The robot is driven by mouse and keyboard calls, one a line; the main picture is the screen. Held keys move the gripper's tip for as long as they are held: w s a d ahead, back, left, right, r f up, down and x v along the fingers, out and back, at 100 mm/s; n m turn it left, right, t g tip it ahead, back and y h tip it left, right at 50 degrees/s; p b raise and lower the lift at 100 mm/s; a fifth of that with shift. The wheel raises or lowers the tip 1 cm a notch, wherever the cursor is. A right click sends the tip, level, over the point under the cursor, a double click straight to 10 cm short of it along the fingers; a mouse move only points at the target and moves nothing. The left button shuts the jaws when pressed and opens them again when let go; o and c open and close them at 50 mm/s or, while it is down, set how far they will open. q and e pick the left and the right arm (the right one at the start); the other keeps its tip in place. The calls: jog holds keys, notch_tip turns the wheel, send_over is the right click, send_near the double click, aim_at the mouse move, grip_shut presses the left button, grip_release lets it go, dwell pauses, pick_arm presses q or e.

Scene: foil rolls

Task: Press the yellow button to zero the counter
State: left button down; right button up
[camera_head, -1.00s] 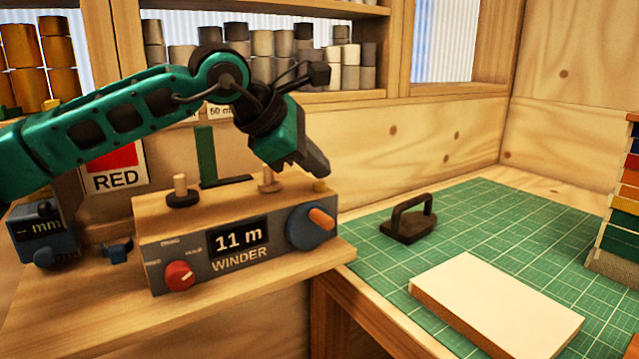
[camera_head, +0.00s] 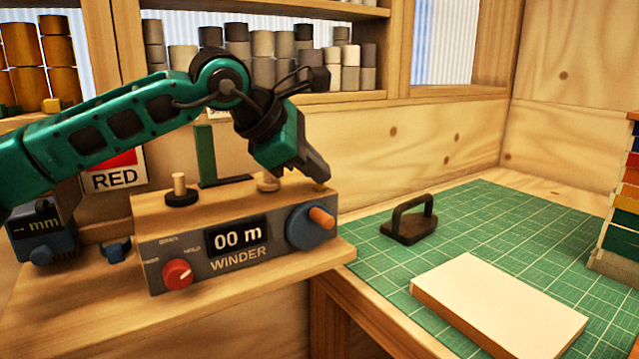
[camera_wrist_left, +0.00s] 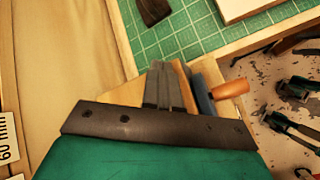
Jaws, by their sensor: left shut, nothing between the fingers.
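The winder (camera_head: 272,252) is a wooden-topped box with a grey front, standing on the shelf at left. The yellow button is at that spot, largely hidden under the fingertips in the head view. In the left wrist view the shut fingers (camera_wrist_left: 163,86) reach over the winder's top, beside the blue dial; I cannot make out the button there. My right gripper is in neither view.
A red knob (camera_head: 178,274) and a blue dial with an orange handle (camera_head: 322,218) are on the winder's front. Pegs (camera_head: 180,187) stand on its top. A green cutting mat (camera_head: 470,220) at right holds a dark handled tool (camera_head: 411,222) and a pale block (camera_head: 500,300).

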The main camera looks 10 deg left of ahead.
aim_at(315, 192)
pick_arm(q)
jog(key=shift+r+p, duration=0.55)
jog(key=shift+r, duration=0.3)
jog(key=shift+r, duration=0.15)
notch_tip(315, 192, up, 5)
jog(key=p, duration=0.3)
dwell(0.7)
